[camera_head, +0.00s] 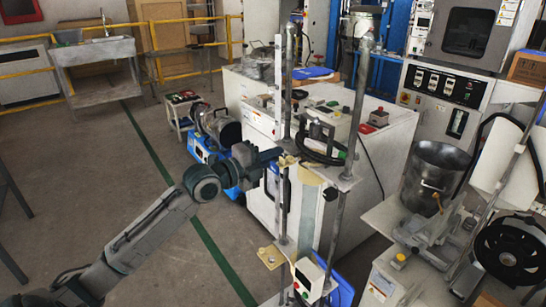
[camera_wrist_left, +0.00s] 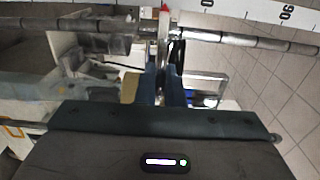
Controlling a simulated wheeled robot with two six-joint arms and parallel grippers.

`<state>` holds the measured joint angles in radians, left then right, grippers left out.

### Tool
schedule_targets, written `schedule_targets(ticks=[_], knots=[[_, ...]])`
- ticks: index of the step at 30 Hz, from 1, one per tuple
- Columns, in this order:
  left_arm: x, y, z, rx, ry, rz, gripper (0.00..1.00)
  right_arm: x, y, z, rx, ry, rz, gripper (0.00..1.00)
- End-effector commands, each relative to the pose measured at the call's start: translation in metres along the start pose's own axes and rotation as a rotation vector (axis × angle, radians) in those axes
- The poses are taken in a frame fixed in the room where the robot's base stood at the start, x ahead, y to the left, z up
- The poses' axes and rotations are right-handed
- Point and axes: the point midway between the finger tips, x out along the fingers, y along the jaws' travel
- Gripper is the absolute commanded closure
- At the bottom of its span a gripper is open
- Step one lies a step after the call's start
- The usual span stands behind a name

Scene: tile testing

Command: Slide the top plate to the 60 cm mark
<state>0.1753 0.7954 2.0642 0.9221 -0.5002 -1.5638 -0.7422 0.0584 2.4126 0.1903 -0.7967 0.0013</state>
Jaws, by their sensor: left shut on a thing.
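My left gripper (camera_head: 275,157) reaches in from the left to the upright test stand and is shut on the top plate (camera_head: 288,161), a small yellowish piece at the left post. In the left wrist view my blue fingers (camera_wrist_left: 163,92) close around a thin pale edge (camera_wrist_left: 163,40) beside a metal post. A white ruler (camera_head: 278,90) runs upright along the stand. Its marks are too small to read in the head view. In the left wrist view the ruler (camera_wrist_left: 255,10) shows partly cut-off digits near the top right. My right gripper is not in view.
A lower yellowish plate (camera_head: 271,257) sits below on the stand, near a white button box (camera_head: 309,278). A second metal post (camera_head: 352,110) stands to the right. A white cabinet (camera_head: 385,150) is behind.

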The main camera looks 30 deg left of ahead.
Motion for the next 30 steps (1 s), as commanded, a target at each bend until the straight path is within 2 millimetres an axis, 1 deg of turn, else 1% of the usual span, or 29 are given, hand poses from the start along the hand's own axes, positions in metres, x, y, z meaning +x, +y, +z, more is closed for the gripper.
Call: schedule_targets(ticks=[1,3,20,23,30], knots=[[0.000,0.008,0.000,0.000,0.000,0.000,1.00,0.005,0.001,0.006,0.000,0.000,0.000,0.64],[0.000,0.013,0.000,0.000,0.000,0.000,1.00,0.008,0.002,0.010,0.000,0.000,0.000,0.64],[0.000,0.053,0.000,-0.001,0.000,0.002,1.00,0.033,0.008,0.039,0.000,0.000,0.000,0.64],[0.000,0.055,0.000,0.000,0.000,0.001,1.00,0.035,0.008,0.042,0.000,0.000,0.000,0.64],[0.000,0.054,0.000,0.000,0.000,0.001,1.00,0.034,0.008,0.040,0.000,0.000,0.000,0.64]])
